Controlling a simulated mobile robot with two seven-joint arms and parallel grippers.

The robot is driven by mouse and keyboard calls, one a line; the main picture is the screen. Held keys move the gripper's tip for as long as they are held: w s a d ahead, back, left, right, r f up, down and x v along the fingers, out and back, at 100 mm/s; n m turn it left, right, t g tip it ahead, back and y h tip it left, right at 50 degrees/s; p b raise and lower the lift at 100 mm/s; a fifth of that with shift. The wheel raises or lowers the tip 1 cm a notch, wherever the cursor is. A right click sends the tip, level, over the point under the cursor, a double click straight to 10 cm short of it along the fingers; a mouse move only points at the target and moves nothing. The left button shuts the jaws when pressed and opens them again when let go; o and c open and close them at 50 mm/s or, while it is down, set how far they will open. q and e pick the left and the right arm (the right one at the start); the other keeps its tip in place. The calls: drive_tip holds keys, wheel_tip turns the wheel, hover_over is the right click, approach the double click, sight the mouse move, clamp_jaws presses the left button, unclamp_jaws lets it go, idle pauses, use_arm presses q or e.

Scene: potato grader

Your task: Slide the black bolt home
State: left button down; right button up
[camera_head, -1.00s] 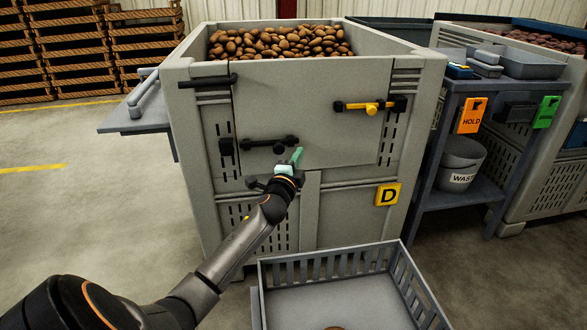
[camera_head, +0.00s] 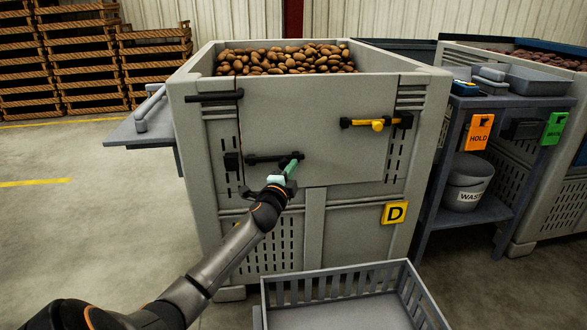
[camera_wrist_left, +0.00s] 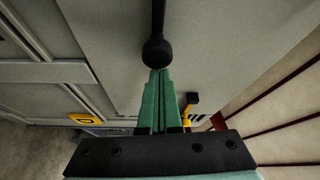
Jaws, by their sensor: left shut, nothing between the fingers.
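The black bolt (camera_head: 268,159) lies level across the lower left of the grey front panel of the potato bin. Its left end is close to a black block (camera_head: 232,161) at the panel's left edge, with a small gap between them. In the left wrist view the bolt (camera_wrist_left: 158,20) ends in a round knob. My left gripper (camera_head: 292,167) has green fingers, is shut and empty, and is at the bolt's right end. In the left wrist view its fingertips (camera_wrist_left: 159,72) are right at the knob; I cannot tell if they touch. My right gripper is out of view.
A yellow bolt (camera_head: 376,123) is at the panel's upper right, and a black bar (camera_head: 213,96) at its upper left. A slatted grey crate (camera_head: 335,290) stands in front of the bin. A side table with a HOLD sign (camera_head: 480,132) is at right.

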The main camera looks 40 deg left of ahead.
use_arm(q)
drive_tip(key=s+a+p, duration=0.1)
drive_tip(key=s, duration=0.1)
drive_tip(key=s+a+p, duration=0.1)
drive_tip(key=s+a, duration=0.1)
drive_tip(key=shift+a, duration=0.1)
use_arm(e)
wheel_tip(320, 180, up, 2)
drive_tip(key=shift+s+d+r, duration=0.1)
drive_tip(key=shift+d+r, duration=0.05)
